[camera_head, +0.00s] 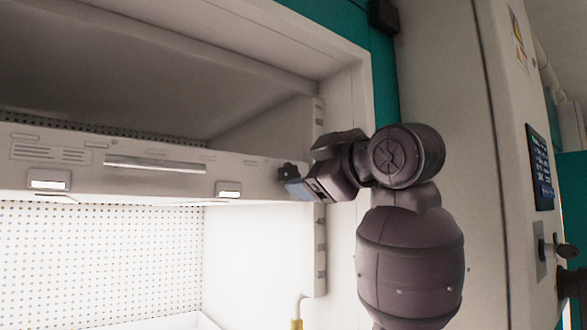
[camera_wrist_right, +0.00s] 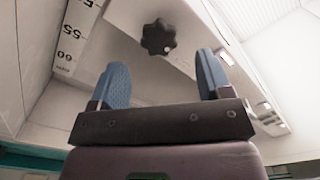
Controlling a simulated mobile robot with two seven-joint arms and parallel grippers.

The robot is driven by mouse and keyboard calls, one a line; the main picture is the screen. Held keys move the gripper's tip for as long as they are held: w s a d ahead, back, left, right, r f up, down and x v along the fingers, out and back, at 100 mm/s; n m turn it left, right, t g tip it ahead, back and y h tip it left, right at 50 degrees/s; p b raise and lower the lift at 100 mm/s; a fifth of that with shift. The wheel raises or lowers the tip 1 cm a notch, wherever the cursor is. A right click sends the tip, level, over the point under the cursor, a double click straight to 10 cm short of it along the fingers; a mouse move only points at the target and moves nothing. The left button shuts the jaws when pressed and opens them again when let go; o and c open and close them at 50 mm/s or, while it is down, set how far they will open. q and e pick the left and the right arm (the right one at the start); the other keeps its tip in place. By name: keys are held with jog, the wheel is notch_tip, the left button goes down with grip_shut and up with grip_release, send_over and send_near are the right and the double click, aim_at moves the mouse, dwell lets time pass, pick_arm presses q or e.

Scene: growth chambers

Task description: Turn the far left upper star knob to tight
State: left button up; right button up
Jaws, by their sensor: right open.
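A black star knob (camera_wrist_right: 158,37) sits on a pale panel in the right wrist view. In the head view the knob (camera_head: 287,170) shows small and dark at the right end of the white shelf bar (camera_head: 240,164). My right gripper (camera_wrist_right: 162,68) is open, its two blue-padded fingers spread on either side below the knob in the wrist picture. The knob lies beyond the fingertips, and no contact shows. In the head view the right gripper (camera_head: 293,184) is close by the knob and partly overlaps the bar's end. My left gripper is not in view.
A scale strip (camera_wrist_right: 72,40) with numbers runs beside the panel. The chamber's right wall and frame (camera_head: 347,130) stand close behind my right arm. A yellow-based tube (camera_head: 297,312) rises below the bar. A lever handle (camera_head: 555,248) is on the far right cabinet.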

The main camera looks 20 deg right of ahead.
aim_at(291, 174)
jog(key=shift+p+x, duration=0.55)
jog(key=shift+x, duration=1.75)
jog(key=shift+c, duration=0.5)
jog(key=c, duration=0.8)
